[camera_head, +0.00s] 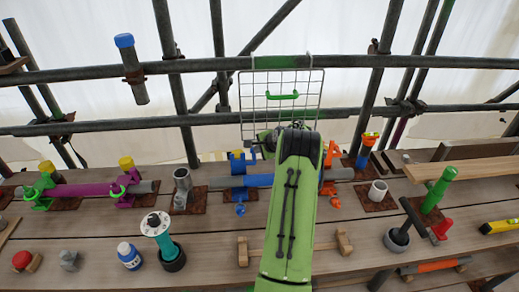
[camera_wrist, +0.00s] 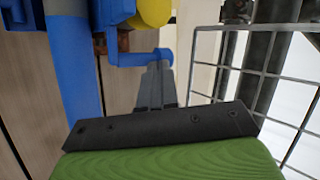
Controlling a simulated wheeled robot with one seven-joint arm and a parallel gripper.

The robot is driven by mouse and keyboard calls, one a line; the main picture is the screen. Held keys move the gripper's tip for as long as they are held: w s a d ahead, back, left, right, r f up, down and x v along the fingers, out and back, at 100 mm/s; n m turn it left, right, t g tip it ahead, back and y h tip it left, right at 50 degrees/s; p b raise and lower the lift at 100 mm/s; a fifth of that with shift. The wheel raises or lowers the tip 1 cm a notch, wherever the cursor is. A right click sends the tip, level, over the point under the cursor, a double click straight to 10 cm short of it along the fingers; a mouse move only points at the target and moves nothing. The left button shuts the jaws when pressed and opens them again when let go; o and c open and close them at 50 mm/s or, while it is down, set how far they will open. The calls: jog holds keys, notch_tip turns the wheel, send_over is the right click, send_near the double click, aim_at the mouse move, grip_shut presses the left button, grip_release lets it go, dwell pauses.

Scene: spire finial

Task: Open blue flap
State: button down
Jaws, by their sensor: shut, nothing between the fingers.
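A blue clamp (camera_head: 238,165) sits on the blue tube (camera_head: 258,181) on the plank deck, left of my arm in the head view. In the wrist view the blue clamp (camera_wrist: 105,12) is at the top, on the blue tube (camera_wrist: 70,75). A blue flap-like piece (camera_wrist: 135,59) sticks out sideways from the clamp and has a rounded end. My gripper (camera_wrist: 157,68) is shut and empty, with its fingertips right at this piece. I cannot tell whether they touch. In the head view my arm hides the gripper.
A wire basket (camera_head: 281,90) hangs on the rail behind; its mesh (camera_wrist: 285,70) is close on the right in the wrist view. A yellow cap (camera_wrist: 155,10) is beside the clamp. Orange clamp parts (camera_head: 328,185) and a steel pipe stub (camera_head: 182,187) stand nearby.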

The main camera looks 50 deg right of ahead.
jog(key=shift+w+d+f+b, duration=0.5)
jog(key=shift+w+d, duration=0.1)
jog(key=shift+d, duration=0.1)
jog(key=shift+r, duration=0.1)
